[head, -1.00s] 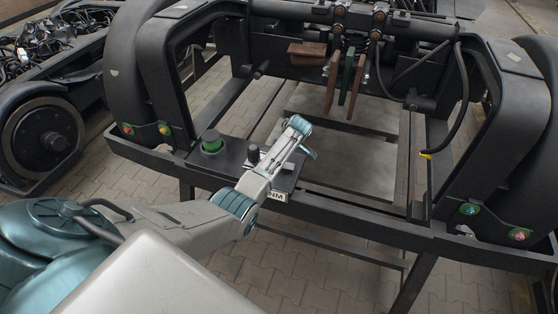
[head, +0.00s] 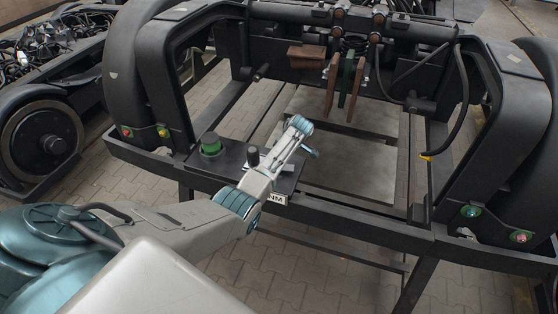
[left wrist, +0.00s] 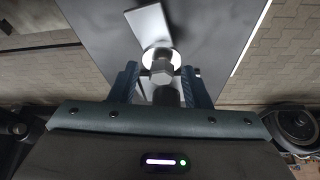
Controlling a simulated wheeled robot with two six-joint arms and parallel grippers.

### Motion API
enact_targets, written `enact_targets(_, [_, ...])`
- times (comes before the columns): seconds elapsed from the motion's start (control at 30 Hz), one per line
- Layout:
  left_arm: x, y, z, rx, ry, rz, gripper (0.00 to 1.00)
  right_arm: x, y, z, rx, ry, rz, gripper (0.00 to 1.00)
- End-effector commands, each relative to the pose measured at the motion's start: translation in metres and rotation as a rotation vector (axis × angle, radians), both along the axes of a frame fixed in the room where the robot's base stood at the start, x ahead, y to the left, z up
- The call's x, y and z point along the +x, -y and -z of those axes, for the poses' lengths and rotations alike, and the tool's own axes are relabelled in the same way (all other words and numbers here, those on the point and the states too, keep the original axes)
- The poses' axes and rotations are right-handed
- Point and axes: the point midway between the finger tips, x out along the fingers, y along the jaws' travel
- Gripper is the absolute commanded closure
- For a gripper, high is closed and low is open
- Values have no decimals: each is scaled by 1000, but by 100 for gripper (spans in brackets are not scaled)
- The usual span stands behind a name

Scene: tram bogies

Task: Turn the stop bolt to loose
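The stop bolt (left wrist: 162,72), with a grey hex head, stands on a bright round base on a dark plate (left wrist: 210,25) in the left wrist view. My left gripper (left wrist: 160,68) has its two dark blue fingers on either side of the bolt, with a gap showing on both sides. A pale flat plate (left wrist: 148,25) lies just beyond the bolt. In the head view my left arm reaches over the black plate (head: 230,170) on the bogie's front beam and hides the bolt and fingertips. My right gripper is in neither view.
A green-and-black knob (head: 210,144) and a short black post (head: 253,155) stand on the same plate. A label (head: 274,197) ending in "NM" is on its front. The bogie frame (head: 360,228) surrounds it, with brown-and-green hanging plates (head: 346,82) behind. A wheel (head: 43,143) is at left.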

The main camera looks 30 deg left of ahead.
Motion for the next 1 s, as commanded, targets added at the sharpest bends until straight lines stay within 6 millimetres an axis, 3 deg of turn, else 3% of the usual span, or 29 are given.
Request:
enact_targets(0.37, [0,4,-6,0,-1,2,57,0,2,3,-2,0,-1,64])
enact_targets(0.8, [3,34,-78,-1,3,1,57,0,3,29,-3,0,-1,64])
enact_targets(1.0, [3,41,-96,-1,0,1,57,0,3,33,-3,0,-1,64])
